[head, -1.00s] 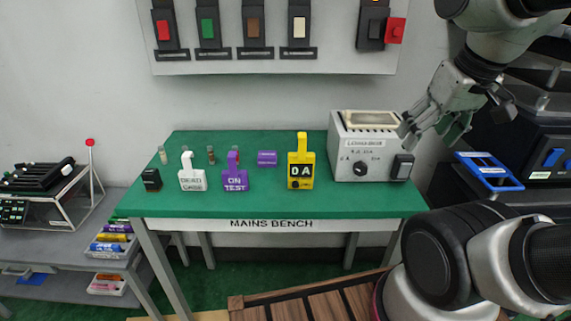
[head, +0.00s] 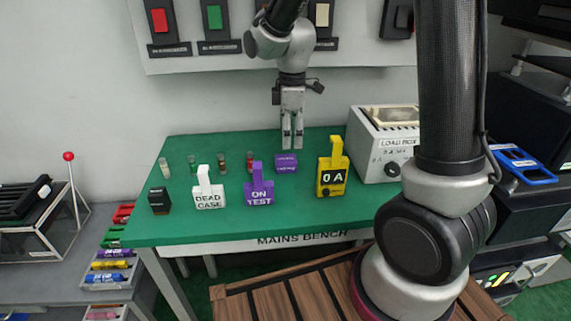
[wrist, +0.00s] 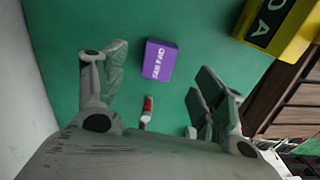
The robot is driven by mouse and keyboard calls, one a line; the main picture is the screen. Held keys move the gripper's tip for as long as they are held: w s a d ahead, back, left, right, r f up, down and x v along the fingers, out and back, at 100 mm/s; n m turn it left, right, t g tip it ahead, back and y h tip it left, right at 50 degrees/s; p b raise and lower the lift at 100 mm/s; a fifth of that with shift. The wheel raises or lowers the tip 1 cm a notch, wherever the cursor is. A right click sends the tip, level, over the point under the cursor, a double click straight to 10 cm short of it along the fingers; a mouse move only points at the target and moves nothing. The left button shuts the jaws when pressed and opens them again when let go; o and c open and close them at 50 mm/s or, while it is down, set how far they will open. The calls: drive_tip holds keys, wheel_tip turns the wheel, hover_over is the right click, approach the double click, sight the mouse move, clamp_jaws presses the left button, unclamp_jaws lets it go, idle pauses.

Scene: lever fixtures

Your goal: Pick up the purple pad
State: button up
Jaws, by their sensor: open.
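The purple pad (head: 286,162) is a small block with white lettering lying on the green bench top, between the purple ON TEST tag and the yellow meter. My gripper (head: 292,143) points down just above and behind it in the head view, with its fingers parted. In the wrist view the pad (wrist: 159,60) lies below and beyond the open fingers, roughly between their lines, and nothing is held. The gap between fingertips and pad is hard to judge.
The purple ON TEST tag (head: 259,188), white DEAD CASE tag (head: 208,192) and yellow meter (head: 332,170) stand near the pad. The load box (head: 385,145) stands at right. A switch panel (head: 260,58) is on the wall behind.

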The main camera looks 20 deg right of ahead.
sight(289, 159)
drive_tip(key=shift+n, duration=0.3)
drive_tip(key=f, duration=0.9)
drive_tip(key=shift+a, duration=0.25)
drive_tip(key=c, duration=0.9)
